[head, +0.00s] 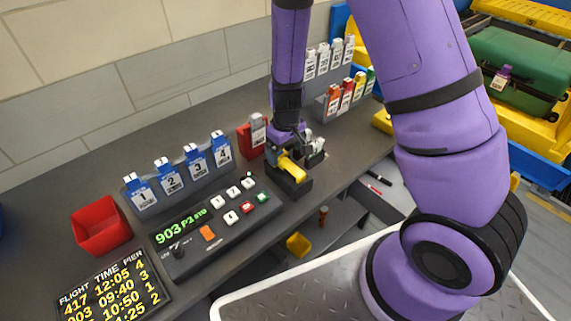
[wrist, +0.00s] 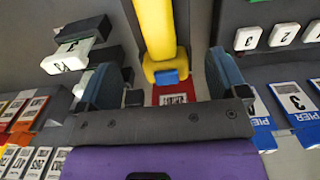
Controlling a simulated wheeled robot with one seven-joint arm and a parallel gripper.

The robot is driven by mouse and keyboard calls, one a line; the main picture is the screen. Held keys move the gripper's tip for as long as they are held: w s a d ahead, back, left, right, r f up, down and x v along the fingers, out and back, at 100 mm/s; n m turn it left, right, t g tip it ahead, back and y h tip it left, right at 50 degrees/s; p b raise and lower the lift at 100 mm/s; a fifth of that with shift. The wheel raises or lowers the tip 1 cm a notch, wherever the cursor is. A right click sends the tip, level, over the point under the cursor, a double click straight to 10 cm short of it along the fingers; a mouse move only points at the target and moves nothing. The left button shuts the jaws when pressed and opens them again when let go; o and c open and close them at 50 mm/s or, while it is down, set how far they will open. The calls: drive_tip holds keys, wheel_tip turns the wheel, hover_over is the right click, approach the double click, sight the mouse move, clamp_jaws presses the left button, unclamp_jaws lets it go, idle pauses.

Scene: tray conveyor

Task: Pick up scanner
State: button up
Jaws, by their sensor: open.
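The scanner (head: 292,168) is yellow and sits in a black cradle (head: 291,186) on the grey counter. In the wrist view the scanner (wrist: 154,28) runs down from the top edge, with a small blue part at its near end. My gripper (head: 288,143) is over the back end of the scanner, pointing down. In the wrist view my gripper (wrist: 165,75) is open, one dark finger on each side of the scanner's near end, with gaps visible. Whether a finger touches it, I cannot tell. My wrist hides part of the scanner's back end in the head view.
A red holder (head: 251,139) stands close behind the cradle. A button console (head: 212,226) and numbered blue tag holders (head: 170,175) are to the left, with a red bin (head: 101,224). Racks of tags (head: 348,92) stand to the right. A green suitcase (head: 520,68) lies at far right.

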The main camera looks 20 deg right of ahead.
sight(285, 161)
drive_tip(key=shift+f, duration=2.4)
drive_tip(key=shift+s, duration=0.1)
drive_tip(key=c, duration=1.1)
drive_tip(key=shift+c, duration=0.2)
drive_tip(key=shift+r, duration=0.2)
